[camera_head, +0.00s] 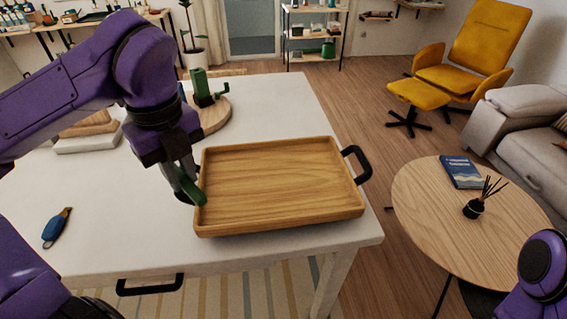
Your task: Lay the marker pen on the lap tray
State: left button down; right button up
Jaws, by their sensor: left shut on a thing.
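The lap tray (275,190) is a wooden tray with a raised rim, lying flat on the white table. A black handle (356,163) shows at its right end; its left end is partly hidden by my gripper. My left gripper (186,186) points down at the tray's left rim and is shut on a dark green piece, which I take to be the marker pen (194,192). The pen is tilted and overlaps the left rim in the picture; I cannot tell whether it touches. Only a purple part of my right arm shows at the lower right; its gripper is out of view.
A green cranked object (201,88) stands on a round wooden board (213,119) behind the tray. A small blue tool (57,228) lies at the table's left. A round side table (430,215) holds a blue book (461,172) and reed diffuser (474,208). The tray's inside is empty.

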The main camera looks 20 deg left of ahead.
pick_arm(q)
jog(key=shift+w+r+n, duration=0.15)
jog(key=shift+n, duration=0.45)
jog(key=shift+w, duration=0.35)
jog(key=w+d+f+p, duration=0.2)
jog(key=w+f, duration=0.2)
jog(key=w, duration=0.4)
send_over(243, 185)
notch_tip(243, 185, down, 6)
jog(key=shift+r+p, duration=0.2)
jog(key=shift+p, duration=0.2)
notch_tip(243, 185, down, 3)
jog(key=shift+r, duration=0.1)
jog(key=shift+w+f, duration=0.1)
jog(key=shift+f, duration=0.15)
pick_arm(e)
jog(key=r, duration=0.3)
jog(key=shift+w, duration=0.25)
pick_arm(q)
jog(key=shift+f, duration=0.1)
